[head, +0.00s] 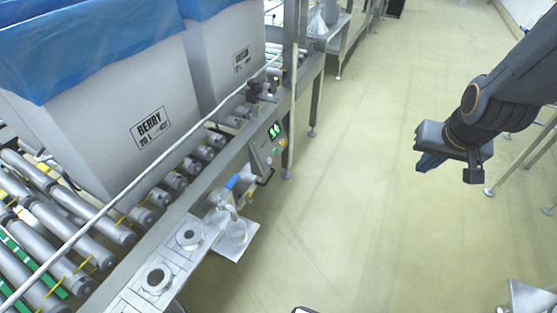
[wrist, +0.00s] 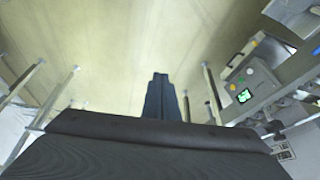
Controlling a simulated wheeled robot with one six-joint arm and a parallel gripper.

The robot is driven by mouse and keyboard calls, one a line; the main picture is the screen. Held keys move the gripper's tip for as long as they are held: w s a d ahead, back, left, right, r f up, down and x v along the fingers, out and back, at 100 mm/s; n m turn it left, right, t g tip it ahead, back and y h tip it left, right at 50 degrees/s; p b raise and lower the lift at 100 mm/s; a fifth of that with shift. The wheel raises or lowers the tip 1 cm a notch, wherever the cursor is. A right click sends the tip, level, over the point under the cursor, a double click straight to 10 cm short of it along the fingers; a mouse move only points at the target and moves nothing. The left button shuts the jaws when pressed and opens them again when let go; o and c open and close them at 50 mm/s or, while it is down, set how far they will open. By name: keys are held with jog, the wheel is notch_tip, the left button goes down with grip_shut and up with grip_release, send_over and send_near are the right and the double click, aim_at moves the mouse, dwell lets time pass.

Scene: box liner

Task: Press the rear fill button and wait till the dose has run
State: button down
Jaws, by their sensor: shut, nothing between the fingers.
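A grey control box (head: 268,146) with a lit green display stands at the conveyor's aisle-side rail in the head view. In the wrist view the control box (wrist: 250,83) is at the right, with its green display and small coloured spots beside it. I cannot tell which spot is the rear fill button. My gripper (head: 430,162) is shut and empty, in the air over the aisle, well right of the box. In the wrist view the shut fingers of my gripper (wrist: 159,85) point away, with a wide gap to the box.
A blue-handled tap (head: 231,182) and a clear vessel (head: 237,231) on a small shelf stand just in front of the box. Large white containers (head: 135,95) with blue liners sit on the roller conveyor (head: 90,222). The aisle floor (head: 340,200) between is clear.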

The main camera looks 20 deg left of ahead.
aim_at(276, 152)
jog(key=w+a+f+n+t+y+b, duration=0.1)
jog(key=w+a+f+t+y+b, duration=0.35)
jog(key=w+a+f+b, duration=1.15)
jog(key=w+a+f+t+y+b, duration=0.1)
jog(key=w+a+f+y+b, duration=0.1)
jog(key=a+f+b, duration=0.5)
jog(key=w+a+f+n+t+y+b, duration=0.1)
jog(key=w+a+f+t+y+b, duration=0.1)
jog(key=a+f+y+b, duration=0.2)
jog(key=shift+w+a+f+n+b, duration=0.35)
jog(key=shift+a+f+b, duration=1.35)
jog(key=shift+a, duration=1.7)
jog(key=shift+r+t, duration=0.25)
jog(key=shift+r, duration=0.05)
jog(key=a+f+b, duration=0.3)
jog(key=a, duration=0.5)
jog(key=shift+w+a, duration=0.15)
jog(key=shift+w, duration=0.25)
